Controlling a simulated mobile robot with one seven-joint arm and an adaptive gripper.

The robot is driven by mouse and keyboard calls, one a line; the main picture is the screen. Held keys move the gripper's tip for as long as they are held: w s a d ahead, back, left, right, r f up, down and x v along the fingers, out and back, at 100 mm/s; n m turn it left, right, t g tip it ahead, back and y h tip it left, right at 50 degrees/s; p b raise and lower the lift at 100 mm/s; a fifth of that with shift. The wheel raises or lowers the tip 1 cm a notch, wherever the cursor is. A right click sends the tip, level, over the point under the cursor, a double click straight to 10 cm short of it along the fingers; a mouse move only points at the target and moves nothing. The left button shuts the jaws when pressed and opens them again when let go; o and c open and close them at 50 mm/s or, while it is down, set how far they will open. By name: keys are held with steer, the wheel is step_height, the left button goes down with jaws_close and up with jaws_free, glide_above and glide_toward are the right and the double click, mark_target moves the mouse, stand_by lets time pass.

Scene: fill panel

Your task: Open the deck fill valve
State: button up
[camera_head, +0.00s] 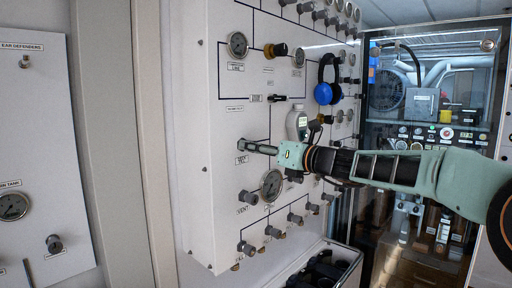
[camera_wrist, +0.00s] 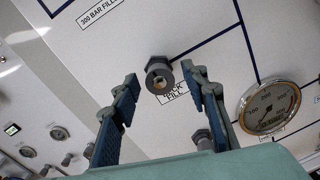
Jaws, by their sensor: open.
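The deck fill valve is a dark grey knob (camera_wrist: 158,74) with a brass-coloured centre, on the white panel (camera_head: 222,120). Its label, partly covered by a finger in the wrist view, reads "DECK FILL" (camera_wrist: 174,92); the label also shows small in the head view (camera_head: 242,160). My gripper (camera_head: 246,146) is at the panel just above that label. In the wrist view my gripper (camera_wrist: 159,75) is open, with one finger on each side of the knob and visible gaps. I cannot tell how deep the fingertips reach around it.
A round gauge (camera_wrist: 270,106) is right of the knob; it also shows below my gripper in the head view (camera_head: 272,185). Blue ear defenders (camera_head: 327,92) and a grey-green handheld device (camera_head: 297,122) are above my gripper. Several knobs line the panel's lower edge.

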jaws_close()
stand_by(0.4)
steer(key=shift+f, duration=0.1)
